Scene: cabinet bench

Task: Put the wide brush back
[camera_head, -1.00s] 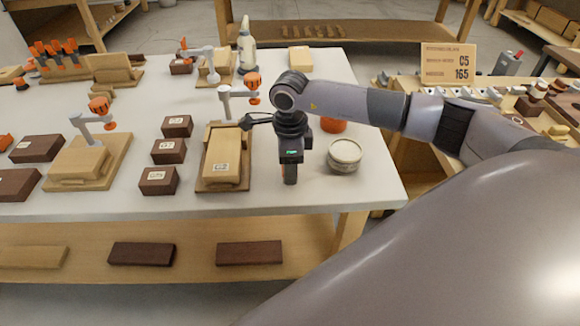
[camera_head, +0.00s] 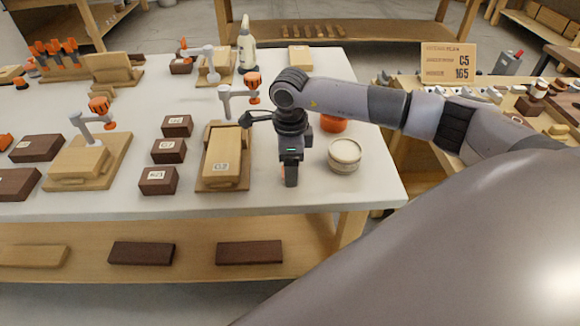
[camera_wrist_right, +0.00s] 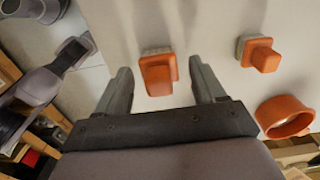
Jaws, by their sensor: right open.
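My right gripper (camera_head: 291,178) points down over the white table, just right of a wooden clamp board. In the right wrist view the gripper (camera_wrist_right: 163,82) is open. An orange-handled piece with a grey end (camera_wrist_right: 158,73), possibly the wide brush, lies between its fingertips, with gaps on both sides. A second orange piece with a squarer grey base (camera_wrist_right: 261,54) lies to the right. I cannot tell for certain which is the wide brush. An orange round cup (camera_wrist_right: 285,117) is at the right; it also shows behind the gripper in the head view (camera_head: 333,124). My left gripper is not in view.
A round pale-topped tub (camera_head: 344,155) stands right of the gripper. The wooden clamp board (camera_head: 222,160) stands close on the left, with dark labelled blocks (camera_head: 159,180) beyond it. A white bottle (camera_head: 246,47) stands at the back. The front right table corner is clear.

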